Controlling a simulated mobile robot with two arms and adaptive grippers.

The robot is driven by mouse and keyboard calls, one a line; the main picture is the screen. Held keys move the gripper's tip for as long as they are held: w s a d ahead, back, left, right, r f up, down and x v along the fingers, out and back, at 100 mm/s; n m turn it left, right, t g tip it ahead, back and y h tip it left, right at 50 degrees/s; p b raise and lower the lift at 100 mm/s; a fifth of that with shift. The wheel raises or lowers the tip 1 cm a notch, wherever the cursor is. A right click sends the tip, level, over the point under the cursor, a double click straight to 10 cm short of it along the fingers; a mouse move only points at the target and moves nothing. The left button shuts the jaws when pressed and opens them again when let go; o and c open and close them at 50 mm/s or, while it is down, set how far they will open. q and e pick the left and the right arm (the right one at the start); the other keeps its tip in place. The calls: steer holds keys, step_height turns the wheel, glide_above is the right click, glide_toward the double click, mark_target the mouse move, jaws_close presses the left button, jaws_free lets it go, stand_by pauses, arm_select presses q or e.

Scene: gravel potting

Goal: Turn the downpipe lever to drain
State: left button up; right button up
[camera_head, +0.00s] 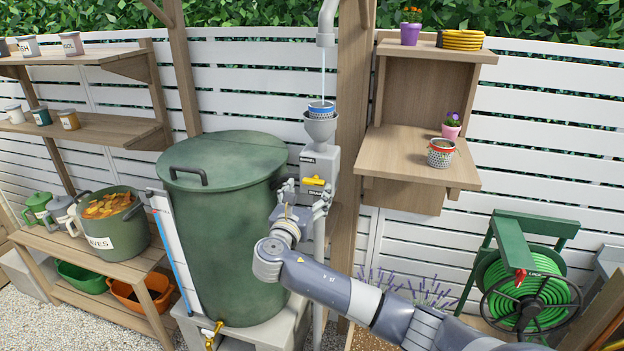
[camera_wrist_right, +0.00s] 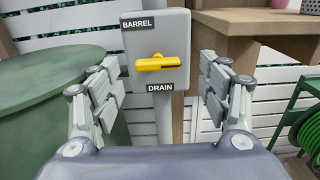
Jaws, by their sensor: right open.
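The yellow lever (camera_head: 316,181) is on the grey downpipe diverter box (camera_head: 327,160). In the right wrist view the lever (camera_wrist_right: 158,62) lies nearly level between the BARREL label (camera_wrist_right: 138,24) above and the DRAIN label (camera_wrist_right: 160,87) below. My right gripper (camera_head: 303,197) is in front of the box, just below the lever. In the wrist view its open fingers (camera_wrist_right: 159,85) stand to either side of the box, apart from the lever, with nothing between them. My left gripper is not in view.
The green lidded barrel (camera_head: 228,220) stands close left of my right gripper. Water runs from the spout (camera_head: 325,38) into a blue-rimmed strainer (camera_head: 321,109) over the funnel. A wooden shelf (camera_head: 415,160) is right of the box. A hose reel (camera_head: 525,280) stands at far right.

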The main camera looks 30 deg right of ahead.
mark_target(312, 183)
steer(key=p+x, duration=0.1)
steer(key=x, duration=0.2)
steer(key=shift+w+d+r, duration=0.1)
steer(key=shift+w+d, duration=0.05)
steer(key=shift+w, duration=0.25)
steer(key=shift+w+d, duration=0.3)
steer(key=shift+d, duration=0.15)
steer(key=c, duration=1.1)
